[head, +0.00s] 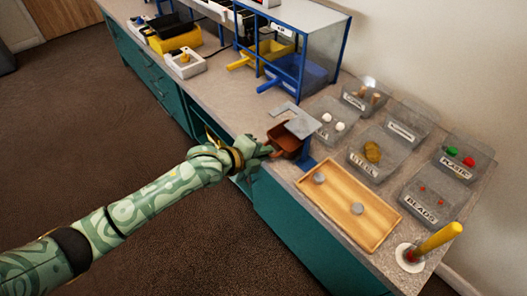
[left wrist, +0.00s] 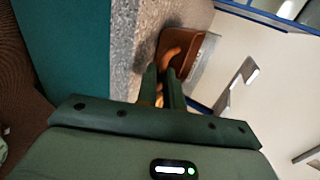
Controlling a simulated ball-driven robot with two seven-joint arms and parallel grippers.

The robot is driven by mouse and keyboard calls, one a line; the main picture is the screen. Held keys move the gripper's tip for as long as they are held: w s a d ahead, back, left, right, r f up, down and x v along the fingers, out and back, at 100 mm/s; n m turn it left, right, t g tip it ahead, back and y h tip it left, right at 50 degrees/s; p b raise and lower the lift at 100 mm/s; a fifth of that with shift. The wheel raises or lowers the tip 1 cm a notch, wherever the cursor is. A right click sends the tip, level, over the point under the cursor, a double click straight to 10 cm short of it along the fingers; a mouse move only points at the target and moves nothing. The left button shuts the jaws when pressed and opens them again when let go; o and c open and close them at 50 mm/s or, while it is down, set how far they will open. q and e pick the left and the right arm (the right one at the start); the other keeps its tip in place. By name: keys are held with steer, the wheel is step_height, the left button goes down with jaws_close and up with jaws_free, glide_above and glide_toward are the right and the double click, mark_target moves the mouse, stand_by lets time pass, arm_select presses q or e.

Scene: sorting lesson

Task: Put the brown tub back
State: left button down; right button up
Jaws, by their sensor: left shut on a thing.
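The brown tub (head: 286,138) is at the counter's front part, beside a grey bracket-shaped plate (head: 301,121) that partly covers it from above. My left gripper (head: 269,151) reaches in from the left and is shut on the tub's handle. In the left wrist view the tub (left wrist: 200,47) lies just beyond my fingertips (left wrist: 165,78), with its lighter brown handle running between them. I cannot tell whether the tub touches the counter or the plate. My right gripper is not in view.
A blue rack (head: 343,43) holds a yellow tub (head: 243,62) and a blue tub (head: 298,76). A wooden tray (head: 341,229) with two grey discs lies to the right. Several labelled clear bins (head: 372,177) stand behind it. A yellow stick (head: 436,240) stands near the right end.

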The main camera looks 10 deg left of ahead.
arm_select(q)
steer(key=c, duration=1.5)
jaws_free()
steer(key=shift+o, duration=0.2)
steer(key=p+v, duration=0.7)
steer(key=v, duration=0.9)
steer(key=shift+a, duration=0.15)
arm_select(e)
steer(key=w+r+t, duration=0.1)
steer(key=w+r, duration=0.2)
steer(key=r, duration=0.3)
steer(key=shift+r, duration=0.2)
